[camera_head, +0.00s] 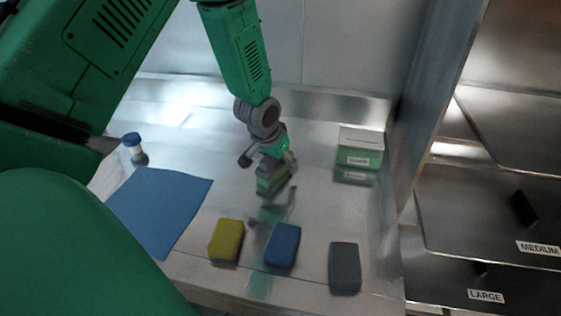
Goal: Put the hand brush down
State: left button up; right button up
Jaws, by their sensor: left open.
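My left gripper (268,158) reaches down from the top over the middle of the steel counter. Its jaws are open. My right gripper is not in view.
Yellow (227,238), blue (283,244) and dark grey (344,267) blocks lie along the front. A blue cloth (160,205) and a blue-capped bottle (135,148) are left. A green-and-white box (360,150) stands right, near the steel side panel (432,95).

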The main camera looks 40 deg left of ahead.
pick_arm(q)
jog(key=v, duration=0.7)
jog(key=a+v, duration=0.1)
jog(key=v, duration=0.3)
jog(key=shift+s+d+r, duration=0.2)
jog(key=shift+d+r, duration=0.15)
jog(key=shift+a, duration=0.1)
